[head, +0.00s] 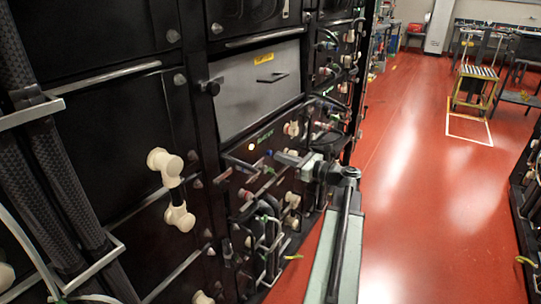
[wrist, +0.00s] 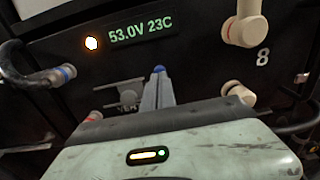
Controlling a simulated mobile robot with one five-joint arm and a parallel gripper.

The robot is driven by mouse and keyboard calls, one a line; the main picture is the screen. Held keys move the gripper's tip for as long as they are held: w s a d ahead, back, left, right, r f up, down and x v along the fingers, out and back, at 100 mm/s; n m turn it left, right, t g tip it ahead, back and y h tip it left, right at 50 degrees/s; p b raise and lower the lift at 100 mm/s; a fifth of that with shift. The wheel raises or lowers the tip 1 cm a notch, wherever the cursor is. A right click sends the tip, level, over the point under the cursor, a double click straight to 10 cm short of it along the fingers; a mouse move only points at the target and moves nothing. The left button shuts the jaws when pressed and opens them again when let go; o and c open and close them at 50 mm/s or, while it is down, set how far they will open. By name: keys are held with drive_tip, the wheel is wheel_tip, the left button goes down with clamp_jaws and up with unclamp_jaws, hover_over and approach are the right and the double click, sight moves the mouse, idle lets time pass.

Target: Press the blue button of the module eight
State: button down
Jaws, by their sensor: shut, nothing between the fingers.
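The dark front panel of module eight (wrist: 205,65) fills the wrist view. A small blue button (wrist: 158,69) shows right at the tips of my gripper (wrist: 158,84). The grey fingers are shut with nothing between them and point at the panel. They cover the lower part of the button; I cannot tell whether they touch it. In the head view my gripper (head: 282,157) reaches left to the rack, below the small green display (head: 265,134).
A lit lamp (wrist: 92,43) is left of the display. Cream connectors (wrist: 246,28) and (wrist: 240,95) stick out on the right, and a dark cable with a blue-and-red collar (wrist: 62,73) on the left. The red aisle floor (head: 405,150) is clear; a yellow cart (head: 474,84) stands far back.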

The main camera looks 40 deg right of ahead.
drive_tip(key=shift+x, duration=1.2)
drive_tip(key=v, duration=0.8)
idle(0.3)
idle(0.5)
